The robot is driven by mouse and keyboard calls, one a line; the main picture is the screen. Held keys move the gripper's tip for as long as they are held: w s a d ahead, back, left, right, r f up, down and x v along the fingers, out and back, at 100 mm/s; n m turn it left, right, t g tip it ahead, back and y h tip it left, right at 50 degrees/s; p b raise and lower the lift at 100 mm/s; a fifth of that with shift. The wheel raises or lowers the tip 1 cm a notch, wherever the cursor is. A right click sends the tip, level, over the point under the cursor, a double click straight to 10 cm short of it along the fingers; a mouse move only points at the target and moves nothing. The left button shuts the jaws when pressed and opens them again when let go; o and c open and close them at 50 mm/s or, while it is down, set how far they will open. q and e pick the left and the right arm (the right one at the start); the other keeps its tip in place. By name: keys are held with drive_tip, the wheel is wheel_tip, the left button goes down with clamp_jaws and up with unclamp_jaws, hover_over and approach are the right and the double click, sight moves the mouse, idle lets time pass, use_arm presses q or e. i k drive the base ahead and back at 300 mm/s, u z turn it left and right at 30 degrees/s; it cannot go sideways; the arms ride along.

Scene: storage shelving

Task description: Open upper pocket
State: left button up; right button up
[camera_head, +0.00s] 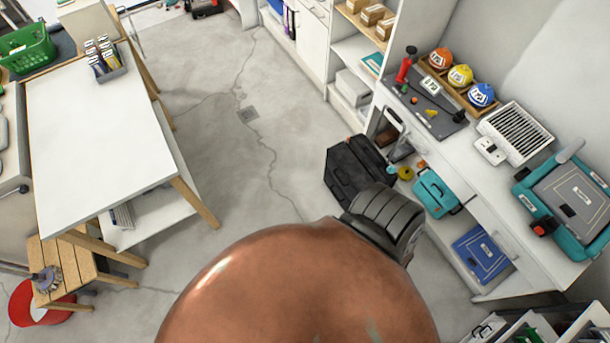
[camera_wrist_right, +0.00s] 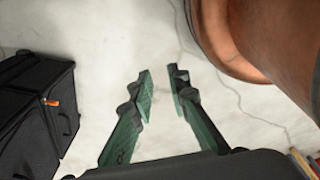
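A black soft bag (camera_head: 352,170) stands on the floor in the head view, beside the right-hand workbench, partly hidden by a dark ribbed part of my arm. The bag (camera_wrist_right: 28,118) also shows at the left of the right wrist view, with a small orange tab (camera_wrist_right: 52,102) near an edge. I cannot clearly make out which pocket is the upper one. My right gripper (camera_wrist_right: 162,74) is partly open and empty, with a gap between its green-padded fingers. It is to the right of the bag and apart from it in that view. My left gripper is not in view.
A workbench (camera_head: 449,143) with tools and helmets runs along the right, with a teal case (camera_head: 435,193) on its lower shelf. A white table (camera_head: 95,130) stands at the left. The concrete floor (camera_head: 232,140) between them is clear. My copper-coloured arm fills the lower middle.

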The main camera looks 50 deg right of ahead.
sight(349, 174)
drive_tip(key=u, duration=0.1)
drive_tip(key=k, duration=0.65)
drive_tip(key=z, duration=1.4)
drive_tip(key=i, duration=0.5)
drive_tip(key=z, duration=0.05)
